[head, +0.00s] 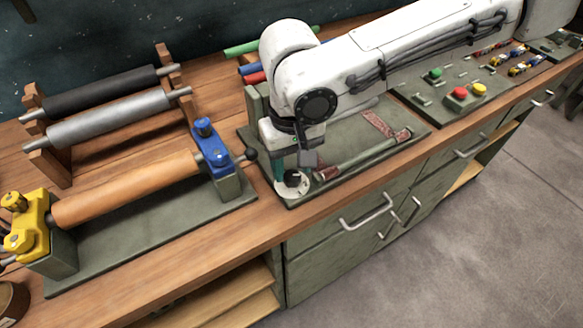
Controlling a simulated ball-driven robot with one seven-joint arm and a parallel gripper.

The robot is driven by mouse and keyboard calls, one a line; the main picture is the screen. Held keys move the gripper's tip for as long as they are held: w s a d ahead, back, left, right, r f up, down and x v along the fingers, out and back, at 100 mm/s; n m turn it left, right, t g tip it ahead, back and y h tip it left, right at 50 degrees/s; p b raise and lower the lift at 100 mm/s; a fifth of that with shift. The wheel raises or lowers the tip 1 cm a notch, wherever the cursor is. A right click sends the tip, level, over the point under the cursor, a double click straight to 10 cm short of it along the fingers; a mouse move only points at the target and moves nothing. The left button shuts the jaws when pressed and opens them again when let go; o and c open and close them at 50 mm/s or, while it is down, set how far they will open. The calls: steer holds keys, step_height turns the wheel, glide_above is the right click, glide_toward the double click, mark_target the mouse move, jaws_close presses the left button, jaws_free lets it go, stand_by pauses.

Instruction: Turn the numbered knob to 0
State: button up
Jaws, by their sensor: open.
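The numbered knob (292,180) is a small black knob on a round white dial plate (284,191), at the front left corner of a green panel. The dial's numbers are too small to read, so I cannot tell its setting. My gripper (293,172) points down over the knob. Its jaws are open, with one finger on the left of the knob and the other at its upper right. I cannot tell whether a finger touches the knob. The gripper hides the back of the dial.
The green panel (352,128) also carries a red-and-grey lever or rail (362,154) right of the dial. A roller stand with a blue clamp (212,147) and an orange roller (125,190) stands at left. Red, yellow and green buttons (458,92) sit at right.

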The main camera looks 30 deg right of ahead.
steer(key=shift+f, duration=0.85)
steer(key=shift+c, duration=0.2)
steer(key=c, duration=0.7)
